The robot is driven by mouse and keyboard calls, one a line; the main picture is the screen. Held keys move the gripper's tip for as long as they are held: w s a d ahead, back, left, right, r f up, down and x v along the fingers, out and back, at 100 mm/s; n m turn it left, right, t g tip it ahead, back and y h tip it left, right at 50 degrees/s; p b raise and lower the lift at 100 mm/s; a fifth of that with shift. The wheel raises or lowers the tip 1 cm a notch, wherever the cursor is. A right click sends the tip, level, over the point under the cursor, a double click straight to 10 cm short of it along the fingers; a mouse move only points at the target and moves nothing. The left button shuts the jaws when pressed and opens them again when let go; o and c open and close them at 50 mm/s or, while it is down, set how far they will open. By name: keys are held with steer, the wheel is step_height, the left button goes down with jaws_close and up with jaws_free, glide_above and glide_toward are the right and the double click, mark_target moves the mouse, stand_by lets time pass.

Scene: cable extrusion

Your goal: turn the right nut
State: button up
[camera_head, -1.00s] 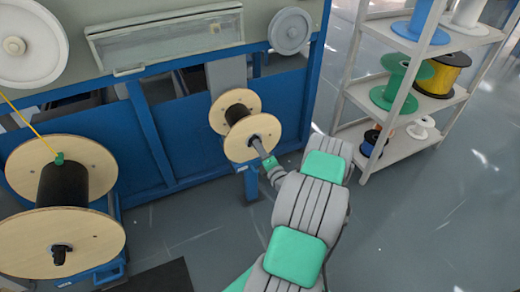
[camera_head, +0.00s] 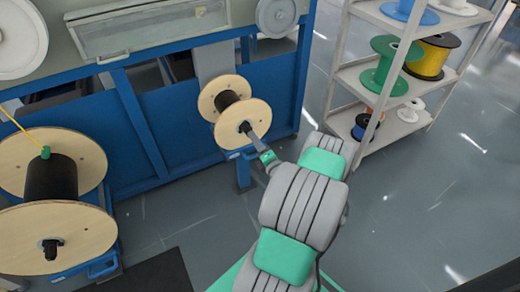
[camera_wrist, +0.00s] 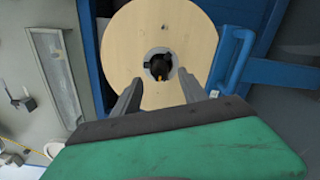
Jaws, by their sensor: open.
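The right nut (camera_wrist: 160,68) is a dark piece in the centre hole of the right wooden spool (camera_wrist: 115,40). In the head view the nut (camera_head: 245,127) is a small dark spot on that spool's near flange (camera_head: 231,135), partly hidden by my gripper. My gripper (camera_wrist: 161,75) is open and faces the flange. In the wrist view its two fingers lie left and right of the nut, with a gap on both sides. In the head view my gripper (camera_head: 252,134) comes from the lower right. I cannot tell how far the fingertips are from the flange.
A larger spool (camera_head: 75,230) with a yellow cable and its own dark nut (camera_head: 50,248) stands at the left. A blue machine frame (camera_head: 150,130) is behind. A shelf (camera_head: 390,85) with coloured spools stands at the right. The floor between is mostly clear.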

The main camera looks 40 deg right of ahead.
steer(key=shift+p+v, duration=0.45)
steer(key=shift+v, duration=1.25)
steer(key=shift+a, duration=0.1)
